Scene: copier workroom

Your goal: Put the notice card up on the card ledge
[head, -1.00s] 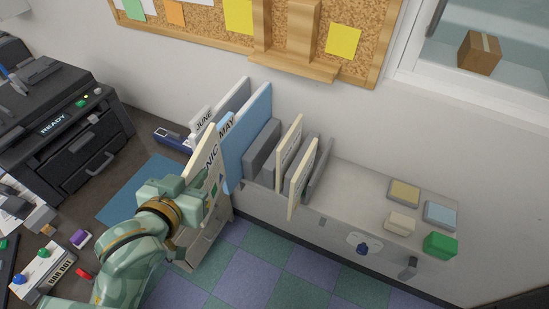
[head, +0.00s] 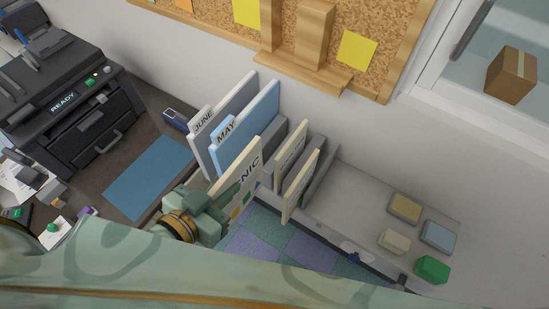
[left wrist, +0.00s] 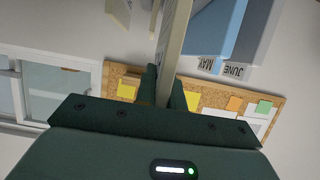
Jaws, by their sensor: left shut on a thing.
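The notice card (head: 238,182) is cream with dark lettering ending in "NIC" and coloured marks below. My left gripper (head: 212,207) is shut on its lower left part and holds it upright in front of the blue MAY folder. The left wrist view shows the card (left wrist: 176,40) edge-on between the fingers (left wrist: 164,92). The card ledge (head: 305,72) is a pale wooden shelf at the bottom of the corkboard, above and right of the card. My left arm hides the bottom of the head view. My right gripper is not in view.
The JUNE (head: 207,122) and MAY (head: 262,112) folders stand behind the card. Cream cards in a grey rack (head: 318,175) stand just right. Small blocks, one green (head: 432,269), lie on the grey top. A printer (head: 75,110) is at left. Wall between folders and ledge is bare.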

